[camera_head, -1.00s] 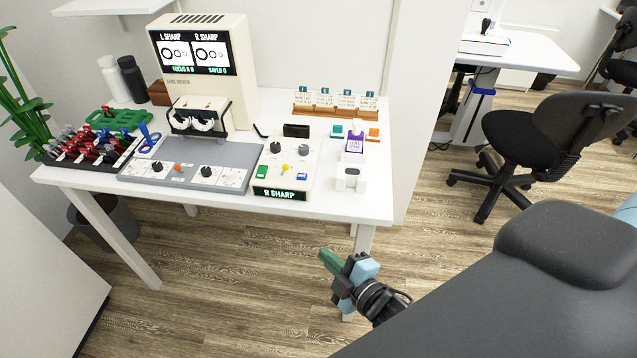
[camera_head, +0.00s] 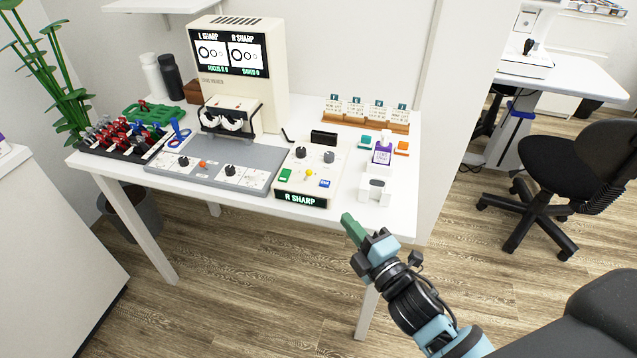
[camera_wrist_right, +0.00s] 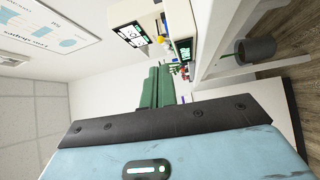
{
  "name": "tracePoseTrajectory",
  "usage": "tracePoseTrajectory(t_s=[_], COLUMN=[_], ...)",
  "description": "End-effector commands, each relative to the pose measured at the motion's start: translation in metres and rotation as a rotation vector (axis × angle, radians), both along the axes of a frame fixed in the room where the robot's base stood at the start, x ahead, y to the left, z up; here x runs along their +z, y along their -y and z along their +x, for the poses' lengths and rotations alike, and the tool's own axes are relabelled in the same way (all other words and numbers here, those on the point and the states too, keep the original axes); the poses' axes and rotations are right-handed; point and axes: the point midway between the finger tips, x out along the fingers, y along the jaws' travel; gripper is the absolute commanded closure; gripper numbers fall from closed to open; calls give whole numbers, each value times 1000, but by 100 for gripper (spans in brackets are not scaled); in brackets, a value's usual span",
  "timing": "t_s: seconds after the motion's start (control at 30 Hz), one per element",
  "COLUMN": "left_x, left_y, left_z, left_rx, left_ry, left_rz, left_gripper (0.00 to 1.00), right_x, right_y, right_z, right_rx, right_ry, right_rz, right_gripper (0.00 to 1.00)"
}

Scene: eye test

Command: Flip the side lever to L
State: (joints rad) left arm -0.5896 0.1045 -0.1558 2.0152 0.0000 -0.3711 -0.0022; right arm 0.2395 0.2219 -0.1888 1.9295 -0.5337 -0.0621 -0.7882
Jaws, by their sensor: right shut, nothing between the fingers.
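The cream control box (camera_head: 284,184) stands on the table's front part in the head view. A small yellow-topped lever (camera_head: 309,173) stands on its top, between a green button (camera_head: 285,175) and a blue button (camera_head: 324,183). Which way the lever leans is too small to tell. The box's front display (camera_head: 300,199) reads R SHARP. My right gripper (camera_head: 349,222), with green fingers, is shut and empty. In the head view it appears at the table's front edge, below and right of the box, apart from the lever. The fingers (camera_wrist_right: 158,87) also show in the wrist view. My left gripper is out of view.
A grey panel with knobs (camera_head: 208,172) lies left of the box, before a cream machine with two screens (camera_head: 240,80). A white holder (camera_head: 375,190) and a purple-labelled bottle (camera_head: 383,152) stand to the right. Floor before the white table (camera_head: 402,210) is clear.

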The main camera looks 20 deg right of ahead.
Motion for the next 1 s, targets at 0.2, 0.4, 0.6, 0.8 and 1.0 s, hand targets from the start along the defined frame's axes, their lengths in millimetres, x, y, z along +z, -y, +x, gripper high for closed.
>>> tracePoseTrajectory(t_s=[0.2, 0.4, 0.6, 0.8, 1.0], left_x=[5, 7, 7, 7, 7], left_y=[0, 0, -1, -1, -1], left_z=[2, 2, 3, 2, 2], left_rx=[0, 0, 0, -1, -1], left_ry=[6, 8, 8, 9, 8], left_rz=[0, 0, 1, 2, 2], left_gripper=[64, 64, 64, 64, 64], right_x=[5, 8, 10, 10, 10], right_y=[-8, -15, -23, -27, -28], right_z=[35, 71, 103, 121, 127], right_rx=[0, 0, 1, 0, 0], right_ry=[3, 2, 2, 0, -1], right_rz=[2, 1, 2, 1, 1], right_gripper=[100, 100, 100, 100, 100])
